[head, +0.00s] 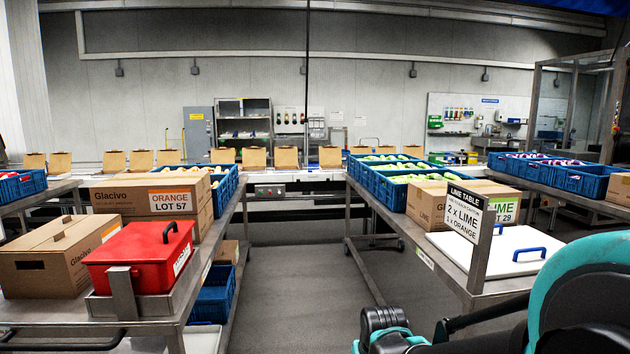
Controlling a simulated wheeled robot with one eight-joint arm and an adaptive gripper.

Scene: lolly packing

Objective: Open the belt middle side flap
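A belt (310,175) runs across the back of the room, beyond the tables. Along it stands a row of small brown cartons with upright cardboard flaps, among them a left-of-centre flap (254,157), a central flap (287,157) and one to its right (330,156). They are far off and small. I cannot tell which of them is the middle side flap, or how the side flaps stand. Parts of my teal and black arm show at the bottom right, far from the belt. My gripper's fingers do not show.
A left table (150,325) holds a red lidded box (140,262), cartons and a blue crate (225,188). A right table (470,285) holds blue crates (400,190), a carton, a white lid (510,250) and a sign (463,213). Clear floor (295,270) lies between them.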

